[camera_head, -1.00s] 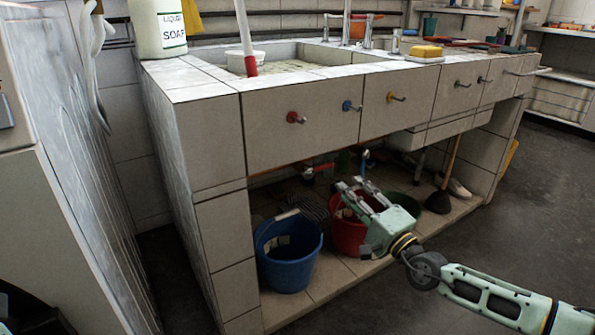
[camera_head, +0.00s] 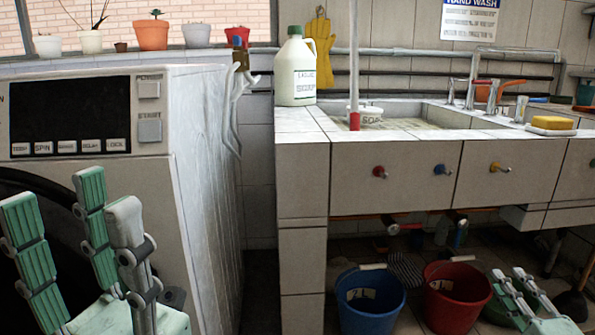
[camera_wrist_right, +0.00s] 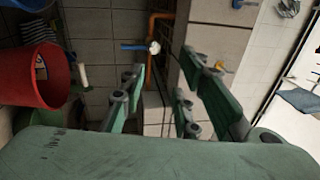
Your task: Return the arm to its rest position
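My left gripper (camera_head: 75,200) is at the lower left of the head view, in front of the washing machine. Its green-padded fingers point up, spread and empty. My right gripper (camera_head: 518,278) is at the lower right of the head view, low in front of the sink's open underside, just right of the red bucket (camera_head: 456,298). In the right wrist view its fingers (camera_wrist_right: 170,90) stand apart with nothing between them. The red bucket shows at the left of that view (camera_wrist_right: 32,76). Most of both arms is outside the head view.
The tiled sink (camera_head: 300,190) has coloured hooks on its front. A blue bucket (camera_head: 370,305) stands beneath it. A soap jug (camera_head: 296,72) and a yellow sponge (camera_head: 552,122) are on top. The washing machine (camera_head: 110,175) stands left, with a narrow gap before the sink.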

